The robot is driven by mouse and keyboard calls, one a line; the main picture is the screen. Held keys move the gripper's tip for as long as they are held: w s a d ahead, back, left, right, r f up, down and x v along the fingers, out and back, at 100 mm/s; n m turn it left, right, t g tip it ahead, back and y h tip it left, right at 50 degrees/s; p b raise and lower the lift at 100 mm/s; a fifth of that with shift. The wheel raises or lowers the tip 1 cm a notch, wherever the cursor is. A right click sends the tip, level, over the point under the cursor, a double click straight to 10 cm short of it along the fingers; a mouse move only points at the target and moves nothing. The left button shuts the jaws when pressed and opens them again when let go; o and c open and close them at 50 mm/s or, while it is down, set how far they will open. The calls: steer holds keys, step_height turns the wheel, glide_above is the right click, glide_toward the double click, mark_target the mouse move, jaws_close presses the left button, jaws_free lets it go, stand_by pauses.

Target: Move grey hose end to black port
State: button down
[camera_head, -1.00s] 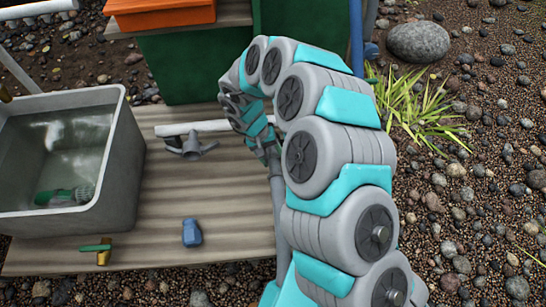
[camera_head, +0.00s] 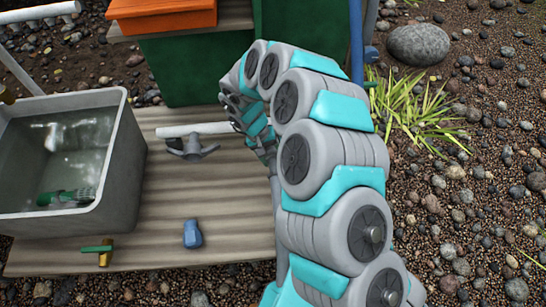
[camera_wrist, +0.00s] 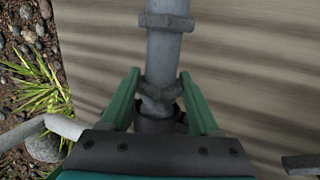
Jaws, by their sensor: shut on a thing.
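The grey hose end (camera_wrist: 160,95) lies between the two green fingers of my gripper (camera_wrist: 160,105) in the wrist view, and the gripper is shut on it. The grey hose runs up the picture from there through a collar (camera_wrist: 166,22). A dark round fitting (camera_wrist: 154,123), which may be the black port, shows just below the hose end. The hose end seems to meet it, but I cannot tell whether it is seated. In the head view, my arm hides most of the gripper and the hose end above the wooden deck (camera_head: 225,205).
A grey tub (camera_head: 125,170) of water holds a green pump (camera_head: 65,196). A white pipe (camera_head: 205,129) with a dark grey branched fitting (camera_head: 190,149) lies left of my arm. A blue piece (camera_head: 192,234) and a brass valve (camera_head: 105,258) sit nearer. Green bin (camera_head: 205,70) behind.

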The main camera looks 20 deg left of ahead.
steer(key=shift+w+a+b, duration=0.25)
steer(key=shift+w+a, duration=0.05)
steer(key=shift+w, duration=0.25)
steer(key=shift+w+a+b, duration=0.25)
steer(key=shift+w, duration=0.25)
stand_by(1.4)
stand_by(0.6)
steer(key=shift+c, duration=0.2)
jaws_free()
steer(key=v, duration=0.7)
steer(key=shift+r+b, duration=0.3)
steer(key=shift+r, duration=0.05)
steer(key=shift+s+a, duration=0.1)
